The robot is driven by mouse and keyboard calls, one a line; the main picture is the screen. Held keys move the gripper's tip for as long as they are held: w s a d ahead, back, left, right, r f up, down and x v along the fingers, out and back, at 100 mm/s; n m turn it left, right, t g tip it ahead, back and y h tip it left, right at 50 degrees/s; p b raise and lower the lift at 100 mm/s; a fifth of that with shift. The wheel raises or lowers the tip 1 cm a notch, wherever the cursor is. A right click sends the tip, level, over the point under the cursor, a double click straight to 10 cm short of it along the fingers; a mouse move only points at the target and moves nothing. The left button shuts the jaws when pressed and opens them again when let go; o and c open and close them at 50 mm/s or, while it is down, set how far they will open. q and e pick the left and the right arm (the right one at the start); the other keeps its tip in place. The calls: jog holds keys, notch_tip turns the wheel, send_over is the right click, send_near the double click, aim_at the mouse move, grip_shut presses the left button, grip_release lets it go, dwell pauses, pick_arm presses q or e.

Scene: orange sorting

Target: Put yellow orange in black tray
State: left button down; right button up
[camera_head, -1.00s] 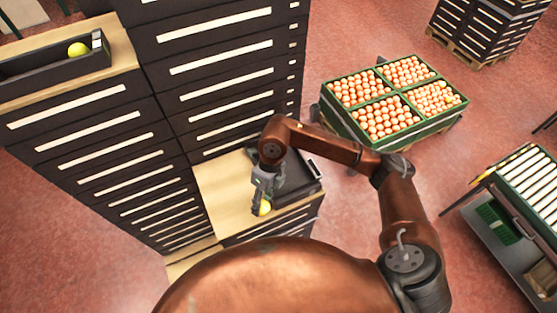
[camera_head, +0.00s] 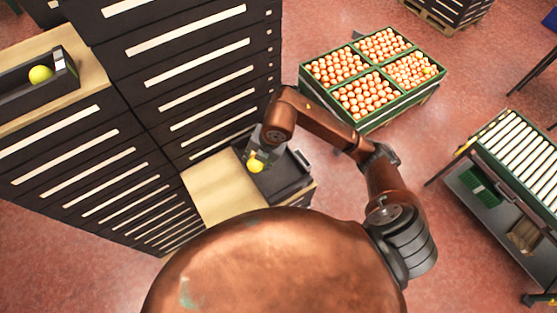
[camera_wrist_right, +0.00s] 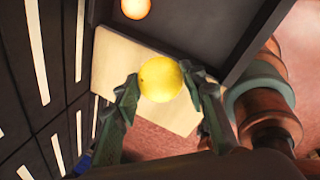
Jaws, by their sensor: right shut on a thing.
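My right gripper (camera_head: 257,159) is shut on a yellow orange (camera_head: 255,166), which shows below the fingers in the head view. In the right wrist view the yellow orange (camera_wrist_right: 160,79) sits between the two green fingers of the right gripper (camera_wrist_right: 158,88). A black tray (camera_head: 287,177) lies on the low wooden top, and the held orange appears over its left part in the head view. The black tray (camera_wrist_right: 205,35) also shows in the wrist view, with an orange-coloured fruit (camera_wrist_right: 135,8) at its upper edge. My left gripper is not in view.
Another black tray (camera_head: 22,93) with a yellow fruit (camera_head: 41,74) stands on a higher wooden top at left. Tall dark drawer cabinets (camera_head: 190,70) rise beside the low wooden top (camera_head: 218,188). A green crate of oranges (camera_head: 372,118) and a roller conveyor (camera_head: 515,160) stand at right.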

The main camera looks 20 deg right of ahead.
jog(key=d+f, duration=0.2)
jog(key=d, duration=0.1)
jog(key=w+d+f+p, duration=0.1)
jog(key=d+f, duration=0.1)
jog(key=d, duration=0.1)
jog(key=d+f, duration=0.2)
jog(key=d, duration=0.1)
jog(key=shift+w+f, duration=0.2)
jog(key=shift+f, duration=0.15)
jog(key=shift+w+d+f+p, duration=0.1)
jog(key=shift+d+f+p, duration=0.3)
jog(key=shift+d+f, duration=0.25)
notch_tip(320, 180, down, 3)
jog(key=shift+f+p, duration=0.1)
jog(key=shift+p, duration=0.45)
jog(key=shift+f, duration=0.1)
jog(key=shift+f, duration=0.15)
jog(key=o, duration=1.2)
